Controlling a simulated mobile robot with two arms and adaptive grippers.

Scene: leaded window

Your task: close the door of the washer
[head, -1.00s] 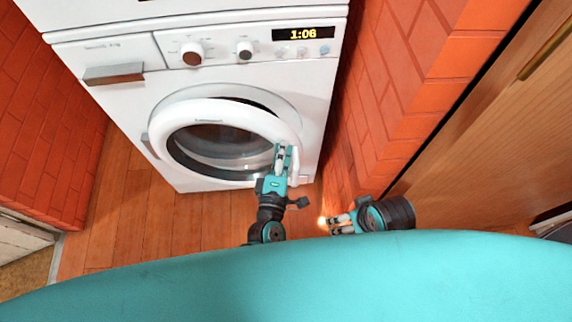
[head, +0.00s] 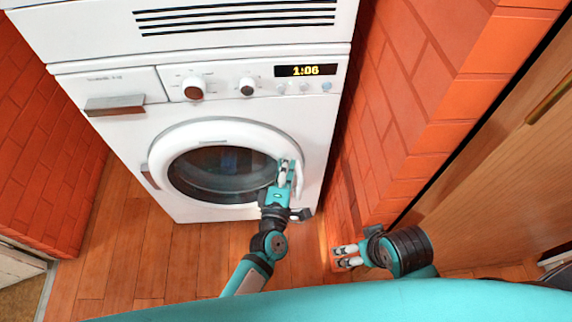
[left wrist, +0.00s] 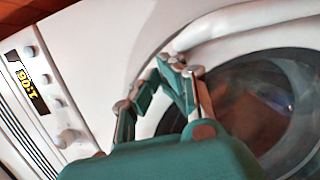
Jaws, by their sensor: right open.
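The washer (head: 125,140) is white, with a round door (head: 190,134) that has a white rim and dark glass. The door lies flush or nearly flush with the front; a small gap cannot be ruled out. My left gripper (head: 286,172) is at the right side of the door rim, beside the pale handle. In the left wrist view its fingertips (left wrist: 175,68) are together at the white rim (left wrist: 225,28), with no object visible between them. My right gripper (head: 344,257) is open and empty, low beside the brick wall, apart from the washer.
A brick wall (head: 425,85) stands close on the right of the washer, with a wooden cabinet (head: 500,170) beyond it. Another brick wall (head: 45,150) is on the left. The wooden floor (head: 140,260) is clear in front of the washer.

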